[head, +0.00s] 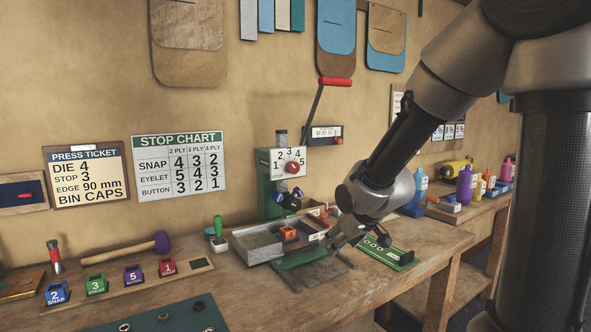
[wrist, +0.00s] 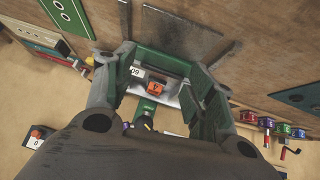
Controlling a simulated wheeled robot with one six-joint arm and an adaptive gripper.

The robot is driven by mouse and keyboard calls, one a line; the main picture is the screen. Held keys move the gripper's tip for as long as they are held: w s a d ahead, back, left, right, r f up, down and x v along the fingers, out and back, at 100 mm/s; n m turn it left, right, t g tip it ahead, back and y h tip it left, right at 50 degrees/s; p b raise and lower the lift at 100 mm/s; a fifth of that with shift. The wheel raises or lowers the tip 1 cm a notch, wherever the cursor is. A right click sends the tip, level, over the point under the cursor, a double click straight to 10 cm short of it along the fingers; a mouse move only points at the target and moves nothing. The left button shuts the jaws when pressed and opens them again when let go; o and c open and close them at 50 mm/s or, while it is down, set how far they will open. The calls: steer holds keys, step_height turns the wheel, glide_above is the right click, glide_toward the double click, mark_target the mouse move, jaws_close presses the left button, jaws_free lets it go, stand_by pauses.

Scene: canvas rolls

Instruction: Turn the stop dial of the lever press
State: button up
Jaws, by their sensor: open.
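The lever press (head: 268,190) is green and stands against the wall at the back of the bench, its lever with a red handle (head: 335,82) raised. In the wrist view my gripper (wrist: 165,65) shows spread fingers. The dial cannot be made out there.
A grey metal tray (head: 258,247) holds an orange block marked 4 (head: 288,233). The press ticket (head: 86,175) reads die 4, stop 3. The stop chart (head: 180,163) hangs beside it. Numbered blocks and a purple mallet (head: 161,242) lie left; bottles (head: 466,187) stand right.

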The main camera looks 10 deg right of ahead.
steer(key=w+a+r+n+t+y, duration=0.15)
steer(key=w+a+r+t, duration=0.25)
steer(key=w, duration=0.4)
steer(key=n+t+y, duration=0.1)
steer(key=t+y, duration=0.2)
steer(key=t, duration=0.2)
glide_toward(295, 168)
steer(key=w, duration=0.2)
steer(key=x, duration=0.8)
steer(key=shift+s+a, duration=0.15)
steer(key=shift+a, duration=0.1)
steer(key=c, duration=1)
